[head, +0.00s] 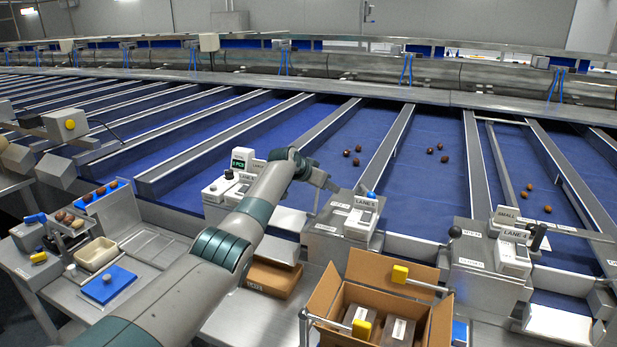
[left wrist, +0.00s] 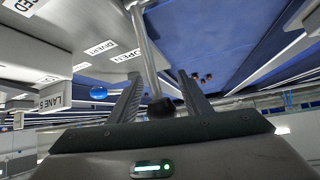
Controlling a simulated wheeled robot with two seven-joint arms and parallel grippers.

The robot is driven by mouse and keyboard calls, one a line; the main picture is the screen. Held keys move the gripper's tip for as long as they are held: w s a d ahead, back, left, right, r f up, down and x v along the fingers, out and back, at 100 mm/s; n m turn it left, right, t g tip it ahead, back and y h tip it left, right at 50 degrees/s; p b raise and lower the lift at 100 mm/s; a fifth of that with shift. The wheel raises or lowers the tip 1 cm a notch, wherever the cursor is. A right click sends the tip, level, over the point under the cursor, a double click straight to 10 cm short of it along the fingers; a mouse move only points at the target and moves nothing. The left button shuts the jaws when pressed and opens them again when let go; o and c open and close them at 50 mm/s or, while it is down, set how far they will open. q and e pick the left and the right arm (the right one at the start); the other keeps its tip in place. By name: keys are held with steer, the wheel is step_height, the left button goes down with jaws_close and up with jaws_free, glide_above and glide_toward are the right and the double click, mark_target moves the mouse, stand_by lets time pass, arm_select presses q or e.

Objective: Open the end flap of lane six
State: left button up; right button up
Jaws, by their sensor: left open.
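The middle lane-end unit (head: 338,222) has a lane label (head: 367,204) whose digit is too small to read surely. My left gripper (head: 337,190) is at the back of this unit, partly hidden by its own wrist. In the left wrist view, a metal lever (left wrist: 146,45) with a black knob (left wrist: 161,108) reaches down between the two open fingers of the gripper (left wrist: 160,95). I cannot tell whether they touch it. Labels OPEN (left wrist: 126,56) and DIVERT (left wrist: 100,48) are beside the lever. The flap itself is not clearly visible. My right gripper is not in view.
A blue button (left wrist: 99,93) is left of the fingers. Another lane-end unit (head: 490,262) with black knobs stands to the right. An open carton (head: 322,292) stands in front. Several dates (head: 351,157) lie on the blue lane belts (head: 420,190).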

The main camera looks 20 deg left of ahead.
arm_select(q)
steer(key=shift+a, duration=0.1)
steer(key=shift+v, duration=1.35)
steer(key=b+v, duration=0.4)
steer(key=v, duration=0.9)
steer(key=shift+s, duration=0.4)
steer(key=shift+r, duration=0.15)
